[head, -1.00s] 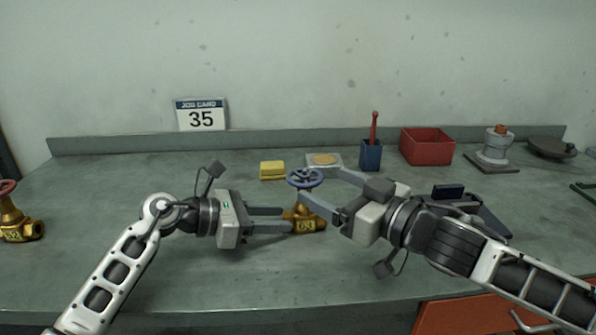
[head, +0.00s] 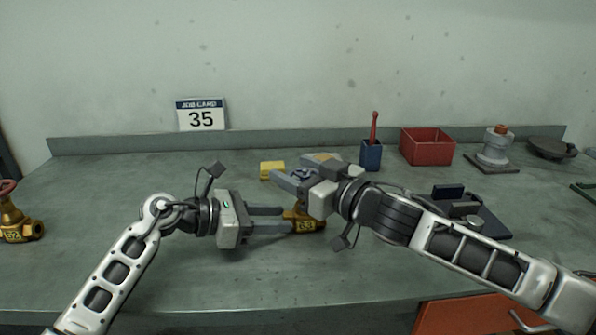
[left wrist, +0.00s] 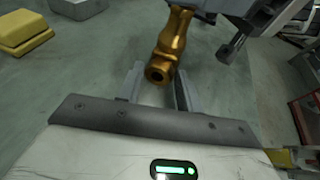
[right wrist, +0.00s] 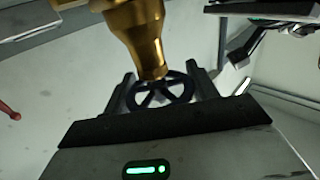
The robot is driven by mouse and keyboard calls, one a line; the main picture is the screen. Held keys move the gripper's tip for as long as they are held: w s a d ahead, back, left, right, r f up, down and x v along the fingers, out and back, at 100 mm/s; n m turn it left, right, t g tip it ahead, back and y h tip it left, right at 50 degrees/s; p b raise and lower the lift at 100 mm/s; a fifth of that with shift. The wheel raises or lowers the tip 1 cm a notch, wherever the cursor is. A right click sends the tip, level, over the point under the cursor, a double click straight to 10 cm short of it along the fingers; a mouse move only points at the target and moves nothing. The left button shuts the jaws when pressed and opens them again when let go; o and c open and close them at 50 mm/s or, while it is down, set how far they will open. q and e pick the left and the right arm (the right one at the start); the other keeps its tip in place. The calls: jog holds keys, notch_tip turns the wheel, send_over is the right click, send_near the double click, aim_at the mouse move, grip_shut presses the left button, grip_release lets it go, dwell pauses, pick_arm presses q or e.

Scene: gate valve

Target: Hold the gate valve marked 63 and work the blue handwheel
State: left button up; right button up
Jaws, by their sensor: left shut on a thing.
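The brass gate valve marked 63 (head: 306,226) stands on the bench, its upper part hidden by my right gripper. My left gripper (head: 286,219) is shut on its body from the left; the left wrist view shows the brass body (left wrist: 168,50) at the fingertips. The blue handwheel (head: 300,175) is mostly hidden behind my right gripper (head: 299,172) in the head view. In the right wrist view, the spoked handwheel (right wrist: 158,93) lies between the two spread fingers, close to both. I cannot tell whether they touch the rim.
Another brass valve, marked 52 (head: 17,232), stands at the far left. A yellow block (head: 272,169), a blue cup (head: 371,156) with a red tool and a red bin (head: 427,147) stand behind. A dark device (head: 470,212) lies right. The front left bench is clear.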

aim_at(305, 170)
jog(key=shift+s+a+m+t+h, duration=0.1)
jog(key=shift+a+m+t+h, duration=0.05)
jog(key=shift+m+t+h, duration=0.3)
jog(key=m+t+h, duration=0.2)
jog(key=m+h, duration=0.1)
jog(key=shift+h, duration=0.35)
jog(key=m+h, duration=0.1)
jog(key=h, duration=0.2)
jog(key=d+m+t+h, duration=0.1)
jog(key=m+h, duration=0.3)
jog(key=h, duration=0.1)
jog(key=shift+w+d+t+h, duration=0.25)
jog(key=shift+w+t+h, duration=0.05)
jog(key=shift+t, duration=0.05)
jog(key=shift+m+h, duration=0.3)
jog(key=shift+m, duration=0.05)
jog(key=o, duration=1)
notch_tip(305, 170, up, 10)
jog(key=shift+r, duration=0.1)
